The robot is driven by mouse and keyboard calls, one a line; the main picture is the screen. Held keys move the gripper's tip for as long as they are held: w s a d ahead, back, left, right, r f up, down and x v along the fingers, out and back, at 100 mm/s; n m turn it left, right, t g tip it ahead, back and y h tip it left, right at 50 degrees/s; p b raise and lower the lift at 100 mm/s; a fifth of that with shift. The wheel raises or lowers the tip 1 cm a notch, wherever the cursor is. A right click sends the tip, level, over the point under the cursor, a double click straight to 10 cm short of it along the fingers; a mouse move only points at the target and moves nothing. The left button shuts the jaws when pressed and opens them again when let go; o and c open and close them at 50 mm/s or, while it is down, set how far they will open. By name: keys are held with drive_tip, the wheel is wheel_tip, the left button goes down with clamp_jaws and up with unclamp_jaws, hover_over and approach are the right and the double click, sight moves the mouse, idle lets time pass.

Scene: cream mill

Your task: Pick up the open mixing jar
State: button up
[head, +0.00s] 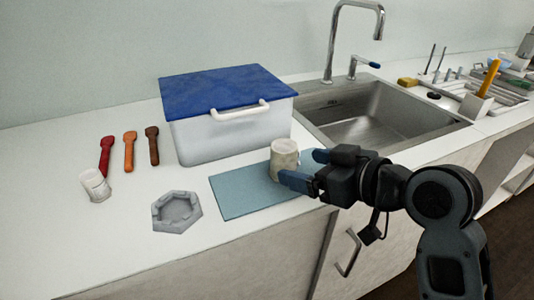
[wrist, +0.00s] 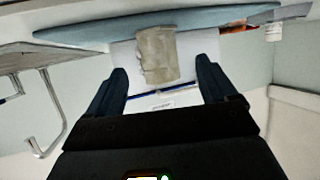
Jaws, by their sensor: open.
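A cream, open-topped jar (head: 284,160) stands upright on a blue-grey mat (head: 238,196) in the head view. My gripper (head: 306,169) is at its right side, with its blue fingers open and pointing toward it. In the wrist view, which is upside down, the jar (wrist: 158,55) appears centred between the two open fingertips of my gripper (wrist: 162,72), with its base on the mat (wrist: 90,32). Its lower end lies beyond the tips. There is a visible gap on each side, so the fingers do not appear to touch it.
A white box with a blue lid (head: 228,118) stands close behind the mat. The sink (head: 375,118) and tap (head: 333,45) are at the back right. Left are a grey hexagonal tray (head: 176,211), a small white cup (head: 95,185) and red, orange and brown spoons (head: 130,150).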

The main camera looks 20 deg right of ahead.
sight(279, 158)
drive_tip(key=x, duration=0.2)
drive_tip(key=shift+w+r, duration=0.15)
drive_tip(key=shift+w, duration=0.2)
drive_tip(key=x, duration=0.6)
drive_tip(key=shift+r, duration=0.1)
drive_tip(key=c, duration=1)
